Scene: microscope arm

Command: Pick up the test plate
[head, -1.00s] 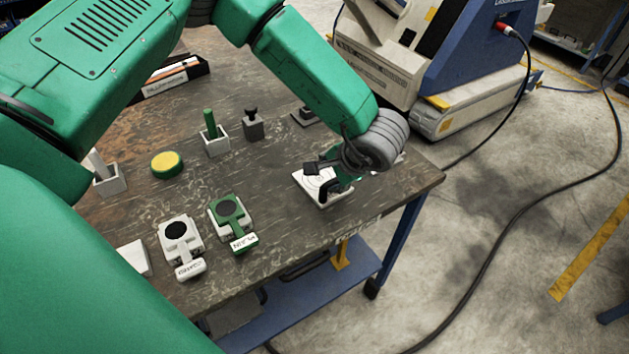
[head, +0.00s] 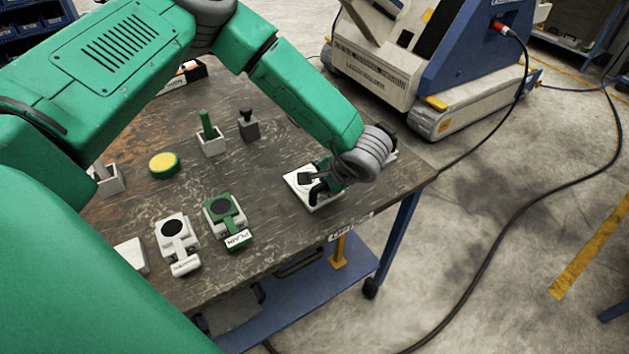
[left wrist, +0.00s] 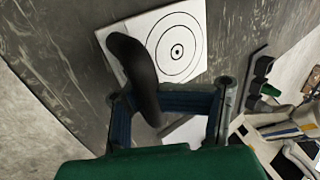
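The test plate, a white square plate (head: 293,182) with dark concentric rings, lies flat on the table near its right front corner in the head view. It also fills the upper middle of the left wrist view (left wrist: 192,32). My left gripper (head: 313,184) is low over the plate, pointing down. Its two dark fingertips look apart, with no object clearly between them. In the left wrist view one dark finger crosses the plate's left part. I cannot tell whether the fingers touch the plate. The plate's right part is hidden behind the gripper. My right gripper is not in view.
A green fixture (head: 225,220) and a white fixture (head: 177,242) stand left of the plate. Bare table (head: 265,195) separates fixtures and plate.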

